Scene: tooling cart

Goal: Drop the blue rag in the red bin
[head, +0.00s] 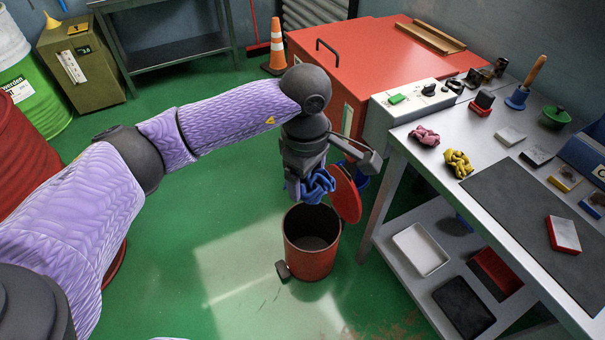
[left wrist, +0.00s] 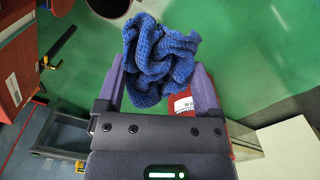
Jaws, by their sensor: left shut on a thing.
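The blue rag (head: 318,186) is bunched up between the fingers of my left gripper (head: 305,188), which is shut on it. In the left wrist view the rag (left wrist: 158,60) bulges out between and beyond the two fingertips (left wrist: 160,75). The red bin (head: 310,262) stands on the green floor with its red lid (head: 345,194) tipped open on its right side. Its dark inside looks empty. The rag hangs above the bin's back rim in the head view, apart from the bin as far as I can tell. My right gripper is not in view.
A grey workbench (head: 489,216) stands right of the bin, bearing a pink rag (head: 424,136), a yellow rag (head: 458,164) and tools. Its lower shelf holds trays. A red cabinet (head: 375,60) and an orange cone (head: 277,48) are behind. Floor left of the bin is clear.

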